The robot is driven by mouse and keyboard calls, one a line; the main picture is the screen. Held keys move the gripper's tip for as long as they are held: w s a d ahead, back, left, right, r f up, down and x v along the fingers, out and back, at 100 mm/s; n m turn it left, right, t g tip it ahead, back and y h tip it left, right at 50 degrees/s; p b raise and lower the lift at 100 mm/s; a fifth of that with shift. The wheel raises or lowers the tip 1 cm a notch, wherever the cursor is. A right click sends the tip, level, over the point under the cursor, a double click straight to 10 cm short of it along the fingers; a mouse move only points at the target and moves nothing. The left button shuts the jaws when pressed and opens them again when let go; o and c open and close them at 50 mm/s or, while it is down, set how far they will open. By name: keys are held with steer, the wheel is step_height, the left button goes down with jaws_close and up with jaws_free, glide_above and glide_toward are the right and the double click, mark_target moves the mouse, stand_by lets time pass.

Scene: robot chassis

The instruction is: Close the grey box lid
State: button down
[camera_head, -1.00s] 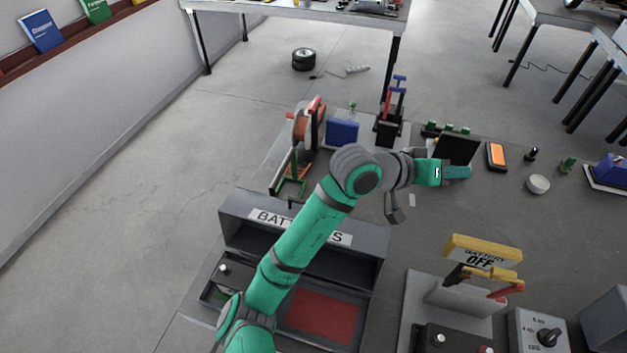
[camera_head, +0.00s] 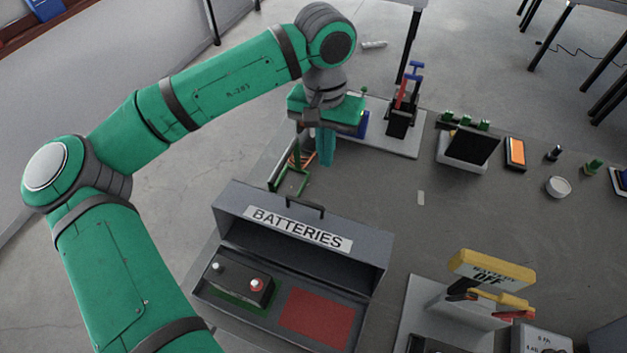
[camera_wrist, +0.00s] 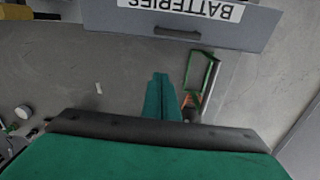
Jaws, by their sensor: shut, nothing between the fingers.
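The grey box labelled BATTERIES stands open on the table, its front rim and floor facing me. Its grey lid (camera_head: 300,233) is raised at the back, with a dark handle (camera_head: 298,205) on its top edge. In the wrist view the lid (camera_wrist: 240,25) shows upside down at the top, with its handle (camera_wrist: 177,33) below the label.
A green frame (camera_head: 288,180) stands on the table behind the lid, close to my gripper. A yellow-handled battery switch (camera_head: 490,270) stands right of the box. A red-and-blue-handled device (camera_head: 403,105) is at the back. The table between them is mostly clear.

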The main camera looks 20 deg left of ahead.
steer(key=s+a+f, duration=0.2)
steer(key=s+f, duration=0.2)
steer(key=f, duration=0.4)
steer(key=shift+s+y, duration=0.3)
steer(key=shift+w+d, duration=0.1)
stand_by(0.5)
